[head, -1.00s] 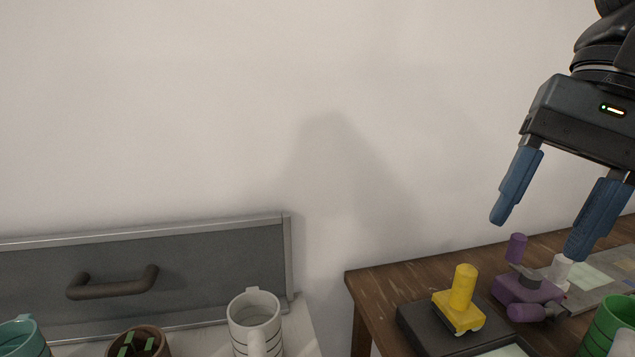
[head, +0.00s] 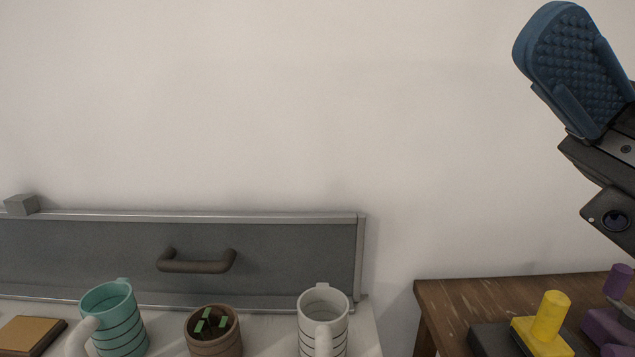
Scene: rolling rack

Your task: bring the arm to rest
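My gripper (head: 578,70) is at the upper right of the head view, raised in front of the bare wall. Its blue fingers point up and to the left, and one bumpy blue face shows. The fingers overlap and part of the hand is cut off by the right edge, so the gap between them cannot be judged. No object shows at the fingers. The black wrist body slants down to the right, and the rest of my arm is out of view.
Below the gripper, a wooden table (head: 455,298) carries a yellow-knobbed piece (head: 550,318) and a purple piece (head: 617,285). At left, a teal mug (head: 118,325), brown pot (head: 215,335) and white striped mug (head: 323,315) stand before a grey handled panel (head: 300,255). The wall area is clear.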

